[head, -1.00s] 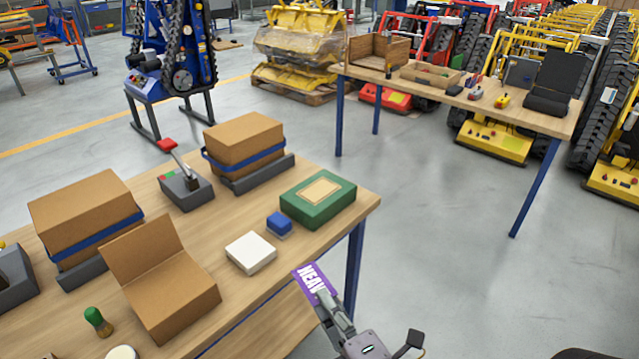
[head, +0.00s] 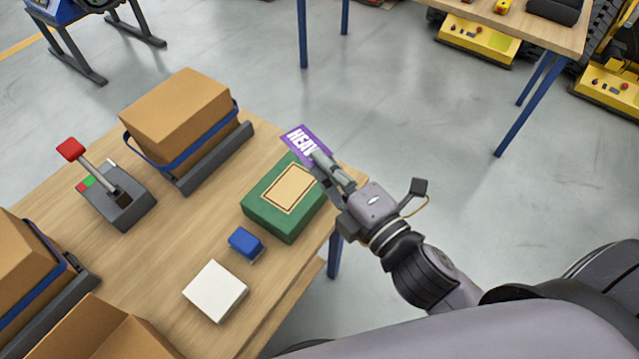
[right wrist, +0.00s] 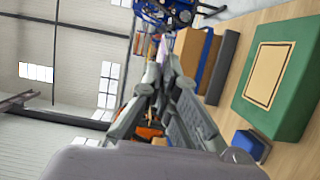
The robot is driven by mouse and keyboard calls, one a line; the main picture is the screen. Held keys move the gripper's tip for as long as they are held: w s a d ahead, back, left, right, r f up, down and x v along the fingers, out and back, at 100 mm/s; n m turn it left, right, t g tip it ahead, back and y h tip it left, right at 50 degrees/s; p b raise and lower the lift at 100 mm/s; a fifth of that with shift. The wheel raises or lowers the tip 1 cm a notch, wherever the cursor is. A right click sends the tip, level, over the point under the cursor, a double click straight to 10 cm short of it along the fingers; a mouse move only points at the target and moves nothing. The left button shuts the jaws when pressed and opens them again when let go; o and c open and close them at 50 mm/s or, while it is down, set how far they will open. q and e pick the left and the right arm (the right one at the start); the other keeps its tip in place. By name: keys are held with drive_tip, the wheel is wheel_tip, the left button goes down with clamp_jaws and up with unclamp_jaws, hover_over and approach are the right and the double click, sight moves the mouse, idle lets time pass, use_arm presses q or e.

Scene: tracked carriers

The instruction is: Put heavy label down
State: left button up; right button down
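The purple heavy label (head: 302,143) with white letters shows in the head view, at the fingertips of my right gripper (head: 325,168). The gripper is shut on it. The label appears over the far right corner of the table, at the far edge of the green box (head: 284,205); I cannot tell whether it touches anything. In the right wrist view my right gripper's fingers (right wrist: 160,75) come together at their tips, and the label is seen only as a thin sliver, if at all. My left gripper is not in view.
Bare wood shows left of the green box. A second table (head: 560,32) stands beyond the floor gap.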

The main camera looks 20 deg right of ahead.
drive_tip(key=f+b, duration=0.3)
drive_tip(key=f, duration=0.7)
drive_tip(key=f+b, duration=0.3)
drive_tip(key=f, duration=0.6)
drive_tip(key=shift+s+f, duration=0.2)
drive_tip(key=shift+f, duration=0.15)
drive_tip(key=shift+f+b, duration=0.35)
drive_tip(key=shift+b, duration=0.05)
drive_tip(key=c, duration=1.8)
unclamp_jaws()
drive_tip(key=shift+r, duration=0.1)
